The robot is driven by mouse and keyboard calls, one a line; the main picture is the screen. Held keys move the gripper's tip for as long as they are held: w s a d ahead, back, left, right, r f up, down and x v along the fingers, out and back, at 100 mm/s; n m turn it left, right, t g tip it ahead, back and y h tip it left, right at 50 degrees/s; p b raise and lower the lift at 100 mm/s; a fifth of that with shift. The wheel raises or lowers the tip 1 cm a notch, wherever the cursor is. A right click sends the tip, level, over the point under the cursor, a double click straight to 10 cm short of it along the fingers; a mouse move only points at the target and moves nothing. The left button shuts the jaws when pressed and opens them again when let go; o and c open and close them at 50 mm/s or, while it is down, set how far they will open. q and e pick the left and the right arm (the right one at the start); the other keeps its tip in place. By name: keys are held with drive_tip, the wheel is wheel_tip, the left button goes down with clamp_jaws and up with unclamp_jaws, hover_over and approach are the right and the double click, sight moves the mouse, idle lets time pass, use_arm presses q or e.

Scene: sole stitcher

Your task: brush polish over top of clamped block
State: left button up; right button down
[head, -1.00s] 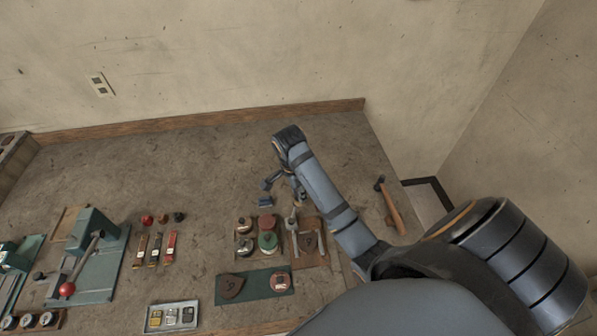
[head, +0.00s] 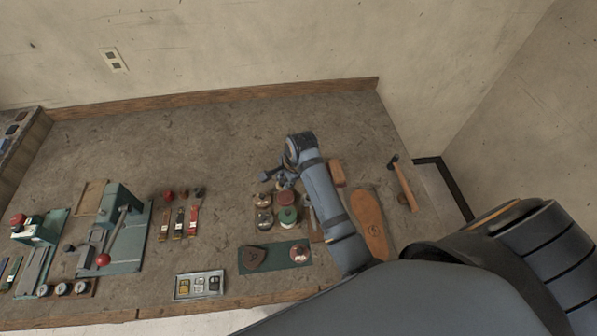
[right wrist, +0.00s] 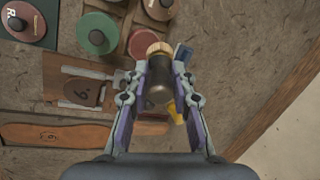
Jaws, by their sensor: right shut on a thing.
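My right gripper (head: 280,178) is over the bench just behind the group of round tins. In the right wrist view its fingers (right wrist: 158,72) are shut on a short dark rounded piece (right wrist: 157,90) with a pale ribbed end, which looks like a brush. The tins have red, green (head: 288,215) and brownish lids; the green lid also shows in the wrist view (right wrist: 97,34). At the left stands a teal clamp (head: 121,203) with a red-knobbed lever. A small grey block (head: 97,235) sits by it; I cannot tell whether it is clamped. My left gripper is out of view.
A teal mat (head: 275,257) with a brown piece lies in front of the tins. A metal tray (head: 199,284), several small brushes or tubes (head: 179,222), a brown sole (head: 369,222) and a hammer (head: 403,185) lie around. The back middle of the bench is clear.

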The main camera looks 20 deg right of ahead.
drive_tip(key=f, duration=0.3)
drive_tip(key=d+f, duration=0.1)
drive_tip(key=shift+s+d+f, duration=0.1)
drive_tip(key=shift+s+f, duration=0.1)
drive_tip(key=shift+s, duration=0.05)
drive_tip(key=shift+w+a+f, duration=0.1)
drive_tip(key=shift+a+f, duration=0.1)
drive_tip(key=shift+f, duration=0.4)
drive_tip(key=shift+d+f, duration=0.2)
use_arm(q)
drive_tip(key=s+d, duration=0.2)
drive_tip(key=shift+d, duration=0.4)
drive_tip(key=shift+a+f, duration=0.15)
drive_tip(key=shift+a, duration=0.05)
use_arm(e)
drive_tip(key=shift+f, duration=0.2)
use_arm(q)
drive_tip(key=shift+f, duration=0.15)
use_arm(e)
drive_tip(key=shift+f, duration=0.35)
